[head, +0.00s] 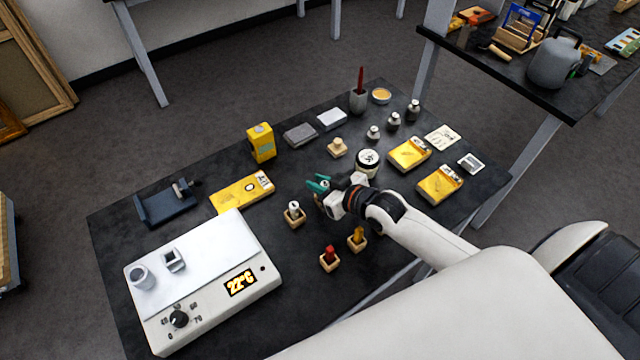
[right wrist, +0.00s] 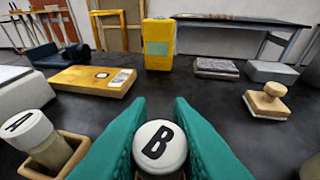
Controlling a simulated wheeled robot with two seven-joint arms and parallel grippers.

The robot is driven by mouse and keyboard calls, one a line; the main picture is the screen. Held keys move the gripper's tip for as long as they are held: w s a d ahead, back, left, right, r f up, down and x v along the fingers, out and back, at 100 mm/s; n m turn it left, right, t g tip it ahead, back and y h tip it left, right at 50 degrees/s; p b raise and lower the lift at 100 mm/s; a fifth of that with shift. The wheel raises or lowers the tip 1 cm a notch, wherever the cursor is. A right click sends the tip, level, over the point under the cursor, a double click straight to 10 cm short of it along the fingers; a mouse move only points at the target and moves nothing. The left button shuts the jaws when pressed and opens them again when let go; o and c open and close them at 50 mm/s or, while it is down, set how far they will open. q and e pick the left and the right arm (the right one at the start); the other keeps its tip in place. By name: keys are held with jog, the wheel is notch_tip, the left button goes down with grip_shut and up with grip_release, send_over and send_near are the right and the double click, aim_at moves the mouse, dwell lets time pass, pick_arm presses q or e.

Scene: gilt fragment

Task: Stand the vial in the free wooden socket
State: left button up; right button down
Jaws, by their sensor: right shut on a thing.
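My right gripper (head: 319,185) is shut on a vial with a white cap marked B. The cap (right wrist: 160,147) shows between the teal fingers in the right wrist view; the vial's body below is mostly hidden. A second vial with a cap marked A (right wrist: 30,131) stands, slightly tilted in that view, in a wooden socket (head: 295,221) just left of the gripper. Two more wooden sockets nearer the front hold a red item (head: 330,252) and a yellow item (head: 359,234). I cannot make out an empty wooden socket; the gripper and arm hide part of the table. My left gripper is not in view.
A white heater box (head: 205,285) with a 22°C display fills the table's front left. A yellow box (head: 242,192), a yellow can (head: 261,143), a wooden stamp (head: 337,147) and a round jar (head: 368,162) stand beyond the gripper. Yellow packets (head: 409,154) lie to the right.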

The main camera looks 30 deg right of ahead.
jog(key=shift+f, duration=0.45)
jog(key=shift+f, duration=0.1)
jog(key=c, duration=1.3)
grip_release()
jog(key=b+v, duration=0.1)
jog(key=v, duration=1.1)
